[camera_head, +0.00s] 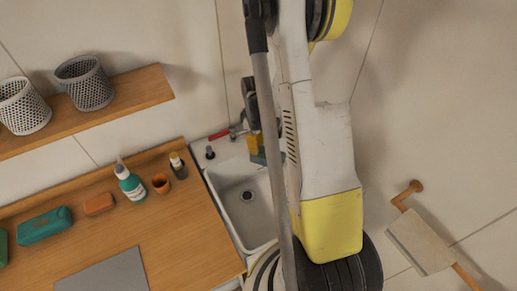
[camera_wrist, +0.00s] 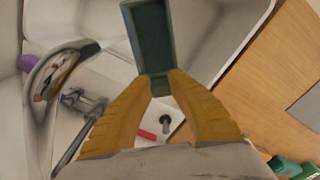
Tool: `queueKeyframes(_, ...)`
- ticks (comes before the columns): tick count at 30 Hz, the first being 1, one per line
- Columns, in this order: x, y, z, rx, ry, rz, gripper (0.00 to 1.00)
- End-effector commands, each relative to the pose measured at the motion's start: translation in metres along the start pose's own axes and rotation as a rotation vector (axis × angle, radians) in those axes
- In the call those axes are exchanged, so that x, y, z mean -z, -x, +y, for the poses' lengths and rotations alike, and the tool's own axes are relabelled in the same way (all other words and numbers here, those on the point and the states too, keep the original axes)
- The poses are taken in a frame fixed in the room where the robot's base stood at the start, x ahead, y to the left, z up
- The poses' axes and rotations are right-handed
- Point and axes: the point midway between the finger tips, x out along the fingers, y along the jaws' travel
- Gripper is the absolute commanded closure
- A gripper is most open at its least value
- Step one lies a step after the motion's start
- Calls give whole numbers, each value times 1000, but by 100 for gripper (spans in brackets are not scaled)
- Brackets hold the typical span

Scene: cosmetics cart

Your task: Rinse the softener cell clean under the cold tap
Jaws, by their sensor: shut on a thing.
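My gripper (camera_wrist: 160,78) has its yellow fingers shut on one end of a dark green, shallow, open-topped cell (camera_wrist: 150,38), which I take as the softener cell. In the wrist view its hollow inside looks empty and dark. In the head view, my gripper (camera_head: 254,144) and the teal cell (camera_head: 260,157) are at the upper right of the white sink (camera_head: 248,221), partly behind my arm. A shiny curved tap (camera_wrist: 50,75) is left of the cell, apart from it in the picture. A purple handle (camera_wrist: 26,63) is beside it. I cannot tell whether water runs.
Two baskets stand on a shelf (camera_head: 125,90).

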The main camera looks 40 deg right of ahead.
Motion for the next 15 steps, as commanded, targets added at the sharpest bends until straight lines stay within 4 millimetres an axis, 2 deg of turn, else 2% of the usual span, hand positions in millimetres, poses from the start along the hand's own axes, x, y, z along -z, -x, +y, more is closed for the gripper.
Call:
queueKeyframes(5, -1, 0, 4, 0, -1, 0, 100)
queueKeyframes(15, -11, -1, 37, 0, -1, 0, 100)
